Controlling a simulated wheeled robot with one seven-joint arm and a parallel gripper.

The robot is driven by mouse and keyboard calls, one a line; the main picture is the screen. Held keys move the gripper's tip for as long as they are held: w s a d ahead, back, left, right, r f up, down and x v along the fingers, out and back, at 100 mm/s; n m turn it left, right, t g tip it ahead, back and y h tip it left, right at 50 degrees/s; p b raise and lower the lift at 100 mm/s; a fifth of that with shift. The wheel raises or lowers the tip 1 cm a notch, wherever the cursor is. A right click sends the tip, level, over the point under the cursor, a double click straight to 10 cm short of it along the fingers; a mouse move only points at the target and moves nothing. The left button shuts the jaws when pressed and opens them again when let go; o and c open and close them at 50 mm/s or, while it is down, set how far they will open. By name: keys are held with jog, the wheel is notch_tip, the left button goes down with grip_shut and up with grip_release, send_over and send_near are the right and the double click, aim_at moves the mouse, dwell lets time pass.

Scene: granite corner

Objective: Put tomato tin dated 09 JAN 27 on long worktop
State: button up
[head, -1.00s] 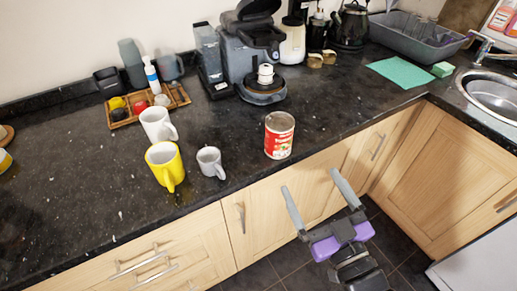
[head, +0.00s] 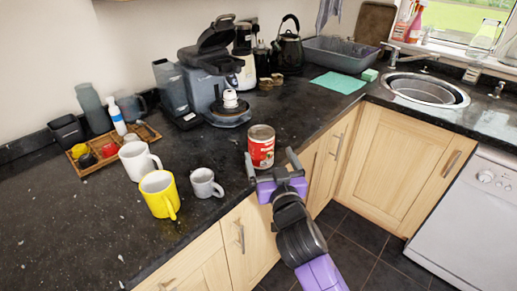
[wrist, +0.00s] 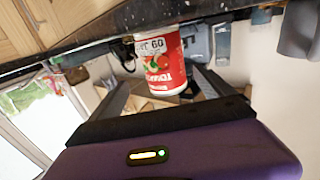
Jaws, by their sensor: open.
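A red and white tomato tin (head: 261,147) stands upright on the dark speckled worktop (head: 85,225), close to its front edge. My gripper (head: 271,161) is open at that edge, its two fingers pointing at the tin, one toward each side. In the wrist view the tin (wrist: 166,68) appears upside down, ahead of and between the finger ends. A tomato picture and part of a printed date show there, upside down; it seems to start with 09, and the rest is not readable. I cannot tell whether the fingers touch the tin.
A small grey mug (head: 205,184), a yellow mug (head: 158,194) and a white mug (head: 138,161) stand left of the tin. A coffee machine (head: 215,80) is behind it. Worktop right of the tin is clear up to the green cloth (head: 338,83). The sink (head: 425,90) is farther right.

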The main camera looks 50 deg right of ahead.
aim_at(261, 144)
jog(key=x, duration=0.2)
jog(key=p+x, duration=0.1)
jog(key=x, duration=0.4)
jog(key=shift+w+a+f, duration=0.25)
jog(key=shift+w+a, duration=0.05)
grip_shut()
